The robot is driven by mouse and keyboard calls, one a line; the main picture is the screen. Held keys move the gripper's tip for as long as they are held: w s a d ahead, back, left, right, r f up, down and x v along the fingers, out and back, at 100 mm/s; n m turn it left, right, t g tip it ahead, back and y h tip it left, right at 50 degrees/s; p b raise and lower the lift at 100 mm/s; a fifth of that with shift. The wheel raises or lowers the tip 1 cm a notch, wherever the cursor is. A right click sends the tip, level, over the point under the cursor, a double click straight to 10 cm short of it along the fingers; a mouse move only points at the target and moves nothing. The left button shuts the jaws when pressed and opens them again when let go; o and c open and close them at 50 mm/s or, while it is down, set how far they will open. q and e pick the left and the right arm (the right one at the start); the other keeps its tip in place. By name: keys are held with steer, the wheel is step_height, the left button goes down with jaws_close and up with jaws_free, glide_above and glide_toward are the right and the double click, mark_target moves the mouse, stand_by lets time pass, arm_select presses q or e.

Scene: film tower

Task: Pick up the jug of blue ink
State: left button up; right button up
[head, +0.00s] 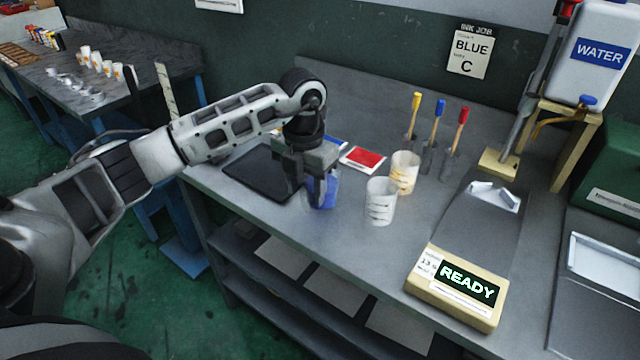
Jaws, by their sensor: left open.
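The jug of blue ink (325,192) stands on the grey workbench, near its front edge. My left gripper (310,190) is over it from above, with its fingers pointing down. One finger hides the left part of the jug, and the gripper body covers its top. The left gripper is open; I cannot tell whether the fingers touch the jug. My right gripper is not in view.
A red card (362,158) and a dark mat (258,172) lie nearby. Coloured brushes (437,122) stand behind. A scale reading READY (452,287) and a water tank (598,55) are at right.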

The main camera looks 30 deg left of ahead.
arm_select(q)
step_height(320, 180, down, 3)
steer(key=shift+s+r, duration=0.1)
steer(key=shift+r, duration=0.05)
steer(key=shift+f, duration=0.45)
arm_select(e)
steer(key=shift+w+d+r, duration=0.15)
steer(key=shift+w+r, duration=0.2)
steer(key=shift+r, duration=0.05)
arm_select(q)
steer(key=c, duration=1)
steer(key=shift+r, duration=0.1)
steer(key=shift+r, duration=0.15)
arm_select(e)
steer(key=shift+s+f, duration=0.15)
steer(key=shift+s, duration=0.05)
